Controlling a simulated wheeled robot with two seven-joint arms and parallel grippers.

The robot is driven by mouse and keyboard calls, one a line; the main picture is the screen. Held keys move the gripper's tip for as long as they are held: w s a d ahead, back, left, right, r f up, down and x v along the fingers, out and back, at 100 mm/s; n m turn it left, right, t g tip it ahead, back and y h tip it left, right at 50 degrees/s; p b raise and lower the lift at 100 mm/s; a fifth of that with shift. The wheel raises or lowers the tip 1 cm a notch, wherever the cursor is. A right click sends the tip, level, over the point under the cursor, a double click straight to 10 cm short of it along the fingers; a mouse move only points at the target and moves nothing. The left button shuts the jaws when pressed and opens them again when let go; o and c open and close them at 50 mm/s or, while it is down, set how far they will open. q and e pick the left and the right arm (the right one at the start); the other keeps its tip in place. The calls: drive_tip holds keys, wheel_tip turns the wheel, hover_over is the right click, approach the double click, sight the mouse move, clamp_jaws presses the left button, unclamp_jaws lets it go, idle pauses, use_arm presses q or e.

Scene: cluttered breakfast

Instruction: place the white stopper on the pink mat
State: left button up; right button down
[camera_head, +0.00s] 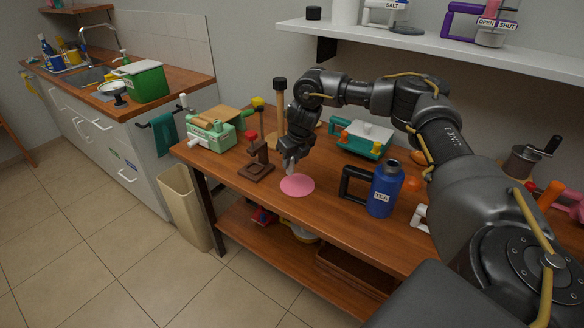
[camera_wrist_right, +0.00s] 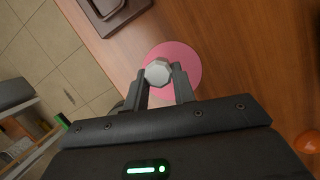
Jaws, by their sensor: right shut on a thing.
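The round pink mat (camera_head: 297,186) lies flat on the wooden table near its front edge; it also shows in the right wrist view (camera_wrist_right: 187,59). My right gripper (camera_head: 290,168) is over the mat's back left part. In the right wrist view its fingers (camera_wrist_right: 160,82) are shut on the white stopper (camera_wrist_right: 158,71), a faceted piece between the fingertips. The stopper overlaps the mat in that view; I cannot tell whether it touches the mat. My left gripper is not in view.
A brown stand with a red knob (camera_head: 255,162) is just left of the mat. A blue TEA flask (camera_head: 384,190) with a black handle stands to the right. A teal and white box (camera_head: 362,138) is behind. The table's front edge is close to the mat.

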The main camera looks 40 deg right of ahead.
sight(292, 169)
drive_tip(key=shift+d+f, duration=0.2)
drive_tip(key=shift+f, duration=0.2)
drive_tip(key=shift+s+p+x, duration=0.25)
drive_tip(key=shift+p+x, duration=0.25)
drive_tip(key=shift+x, duration=0.6)
drive_tip(key=shift+f, duration=0.45)
drive_tip(key=c, duration=1.5)
unclamp_jaws()
drive_tip(key=o, duration=0.4)
drive_tip(key=shift+c, duration=0.2)
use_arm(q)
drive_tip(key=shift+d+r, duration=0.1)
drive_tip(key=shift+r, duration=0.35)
